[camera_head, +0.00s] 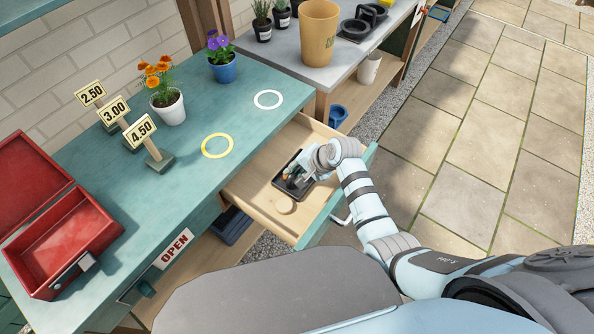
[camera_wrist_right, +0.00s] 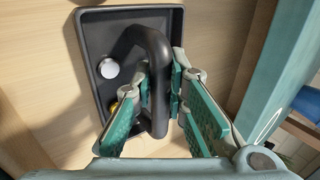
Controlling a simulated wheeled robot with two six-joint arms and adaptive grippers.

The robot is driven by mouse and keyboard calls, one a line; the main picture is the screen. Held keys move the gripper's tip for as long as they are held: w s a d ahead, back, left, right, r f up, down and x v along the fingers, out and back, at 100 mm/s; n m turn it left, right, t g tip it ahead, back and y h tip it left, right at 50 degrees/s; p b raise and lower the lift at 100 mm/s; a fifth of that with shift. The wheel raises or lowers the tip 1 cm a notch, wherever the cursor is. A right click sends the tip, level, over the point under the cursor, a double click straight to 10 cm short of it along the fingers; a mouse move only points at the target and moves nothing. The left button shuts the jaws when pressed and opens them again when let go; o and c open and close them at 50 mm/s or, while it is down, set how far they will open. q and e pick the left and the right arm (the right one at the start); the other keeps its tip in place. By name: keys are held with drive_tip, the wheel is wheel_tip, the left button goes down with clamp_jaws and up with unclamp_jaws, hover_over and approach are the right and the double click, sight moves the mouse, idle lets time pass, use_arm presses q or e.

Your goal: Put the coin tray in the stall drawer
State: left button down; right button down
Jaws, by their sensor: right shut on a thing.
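The coin tray (camera_head: 304,182) is a small black tray with a raised bar handle (camera_wrist_right: 157,85). It is inside the open stall drawer (camera_head: 259,190), over the pale wooden floor; I cannot tell whether it touches the floor. In the right wrist view the tray (camera_wrist_right: 90,22) holds a silver coin (camera_wrist_right: 108,68) and a gold one (camera_wrist_right: 115,106). My right gripper (camera_head: 304,172) reaches down into the drawer from the right. In the wrist view its green-padded fingers (camera_wrist_right: 172,95) close around the handle. My left gripper is not in view.
The counter (camera_head: 180,190) above holds price signs (camera_head: 141,129), flower pots (camera_head: 168,108), two rings (camera_head: 217,146) and an open red cash box (camera_head: 65,240). Paving (camera_head: 480,140) lies clear at the right.

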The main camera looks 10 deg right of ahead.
drive_tip(key=c, duration=2)
unclamp_jaws()
drive_tip(key=shift+f, duration=0.1)
drive_tip(key=shift+c, duration=0.2)
drive_tip(key=o, duration=0.4)
drive_tip(key=shift+o, duration=0.2)
drive_tip(key=shift+d+r, duration=0.1)
drive_tip(key=shift+r, duration=0.25)
drive_tip(key=p+v, duration=0.4)
drive_tip(key=v, duration=0.7)
drive_tip(key=shift+s+r, duration=0.2)
drive_tip(key=shift+r, duration=0.05)
